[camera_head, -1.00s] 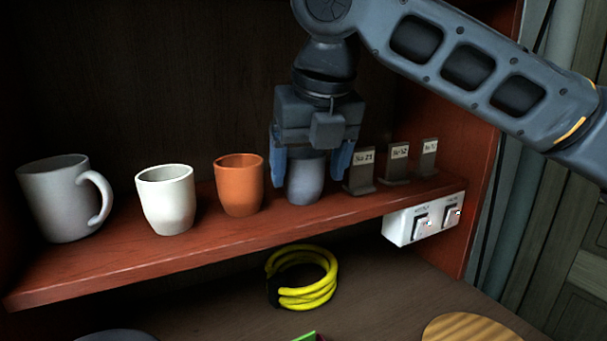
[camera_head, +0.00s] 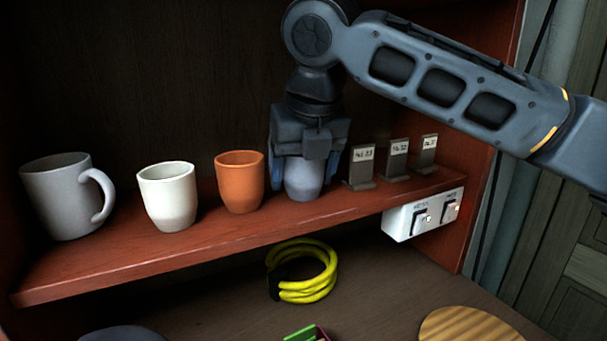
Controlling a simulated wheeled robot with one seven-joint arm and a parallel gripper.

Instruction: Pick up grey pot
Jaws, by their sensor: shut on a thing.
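The grey pot (camera_head: 303,182) is a small blue-grey cup on the red-brown shelf (camera_head: 250,235), right of the orange pot. My gripper (camera_head: 304,176) comes down on it from above, with a blue finger on its left side. The gripper is shut on the pot. The gripper body hides the pot's rim and upper part. The pot appears upright, and I cannot see a gap between its base and the shelf.
An orange pot (camera_head: 239,182) stands close on the left, then a white pot (camera_head: 168,197) and a grey mug (camera_head: 66,197). Small labelled stands (camera_head: 361,168) are close on the right. A white switch box (camera_head: 423,214) is on the shelf's front edge. A yellow cable coil (camera_head: 302,271) lies below.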

